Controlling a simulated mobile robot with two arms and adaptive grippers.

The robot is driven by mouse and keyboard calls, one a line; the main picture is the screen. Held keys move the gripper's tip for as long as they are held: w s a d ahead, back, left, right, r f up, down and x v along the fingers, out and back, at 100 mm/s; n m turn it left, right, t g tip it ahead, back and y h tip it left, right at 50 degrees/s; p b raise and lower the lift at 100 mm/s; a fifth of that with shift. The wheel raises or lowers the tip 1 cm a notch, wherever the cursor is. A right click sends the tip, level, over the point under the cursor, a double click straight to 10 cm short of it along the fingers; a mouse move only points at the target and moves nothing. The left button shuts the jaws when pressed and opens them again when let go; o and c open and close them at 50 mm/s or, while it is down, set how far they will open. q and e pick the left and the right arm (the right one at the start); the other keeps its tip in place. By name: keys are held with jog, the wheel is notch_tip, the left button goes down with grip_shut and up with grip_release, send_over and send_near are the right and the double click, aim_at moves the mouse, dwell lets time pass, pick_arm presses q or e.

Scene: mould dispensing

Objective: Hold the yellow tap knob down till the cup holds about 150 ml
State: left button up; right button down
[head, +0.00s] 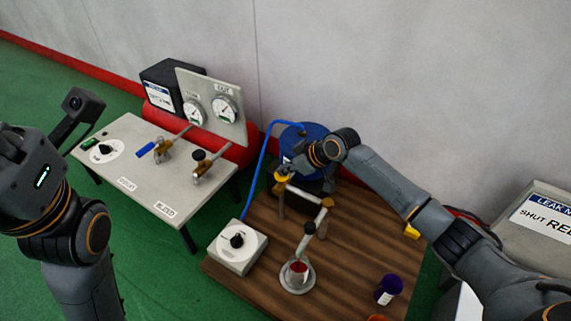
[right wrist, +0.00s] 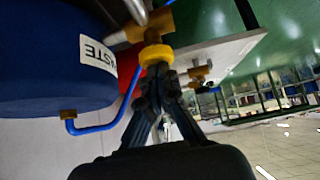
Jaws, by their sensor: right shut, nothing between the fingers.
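The cup (head: 298,271) stands on a round grey base on the wooden table, below the tap's spout. Something red shows inside it; I cannot read its level. The yellow tap knob (right wrist: 155,55) sits on a brass fitting in the right wrist view. My right gripper (right wrist: 160,82) is shut and empty, with its fingertips right at the knob; I cannot tell whether they press it. In the head view the right gripper (head: 287,172) is over the tap and partly hides the knob. My left arm is at the left edge, its fingers out of sight.
A blue drum (head: 300,135) with a blue hose stands behind. A white dial box (head: 238,245) is left of the cup, a purple-capped jar (head: 389,288) to its right. A grey gauge bench (head: 150,165) with valves stands at the left.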

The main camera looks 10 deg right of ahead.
jog(key=shift+s+f, duration=0.25)
jog(key=shift+f, duration=0.15)
jog(key=v, duration=1.2)
jog(key=shift+w+r, duration=0.2)
jog(key=shift+r, duration=0.1)
